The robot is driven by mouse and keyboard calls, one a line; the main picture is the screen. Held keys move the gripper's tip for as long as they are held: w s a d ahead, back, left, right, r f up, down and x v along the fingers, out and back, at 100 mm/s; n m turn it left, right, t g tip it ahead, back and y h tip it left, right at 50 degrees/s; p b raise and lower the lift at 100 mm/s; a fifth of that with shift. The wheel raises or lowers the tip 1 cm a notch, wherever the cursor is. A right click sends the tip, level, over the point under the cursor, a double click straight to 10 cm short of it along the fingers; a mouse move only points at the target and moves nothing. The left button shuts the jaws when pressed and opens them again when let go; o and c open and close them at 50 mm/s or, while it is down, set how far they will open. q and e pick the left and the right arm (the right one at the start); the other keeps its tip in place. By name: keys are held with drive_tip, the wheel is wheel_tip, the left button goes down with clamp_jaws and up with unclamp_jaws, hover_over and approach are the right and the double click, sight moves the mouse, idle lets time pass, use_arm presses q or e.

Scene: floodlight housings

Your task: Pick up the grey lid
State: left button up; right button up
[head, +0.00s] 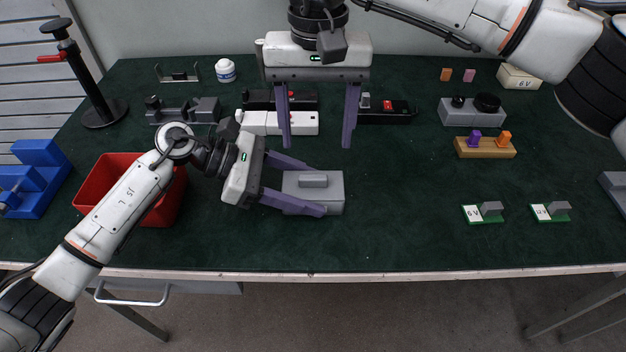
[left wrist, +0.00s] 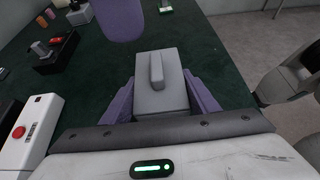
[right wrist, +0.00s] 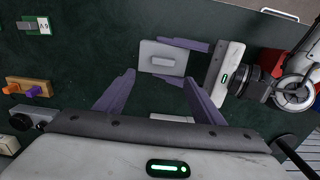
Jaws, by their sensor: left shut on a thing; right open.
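The grey lid (head: 313,183) is a block-like piece with a raised bar on top, near the middle front of the green table. It also shows in the left wrist view (left wrist: 160,97) and the right wrist view (right wrist: 163,58). My left gripper (head: 318,190) is shut on it, with one purple finger along each of two opposite sides. I cannot tell whether the lid touches the table. My right gripper (head: 317,142) is open and empty, pointing down behind the lid. One of its fingers shows at the top of the left wrist view (left wrist: 120,18).
A red bin (head: 90,195) stands left, under my left arm. A white device with a red button (head: 302,123) and a black box (head: 385,115) lie behind the lid. Two green boards (head: 483,214) (head: 550,213) lie at right. The table between lid and boards is clear.

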sight(313, 174)
drive_tip(key=f, duration=0.8)
drive_tip(key=shift+s+a, duration=0.15)
drive_tip(key=shift+a, duration=0.15)
drive_tip(key=c, duration=1.2)
use_arm(q)
drive_tip(key=o, duration=1.2)
use_arm(e)
wheel_tip(313, 174, up, 15)
drive_tip(key=shift+c, duration=0.2)
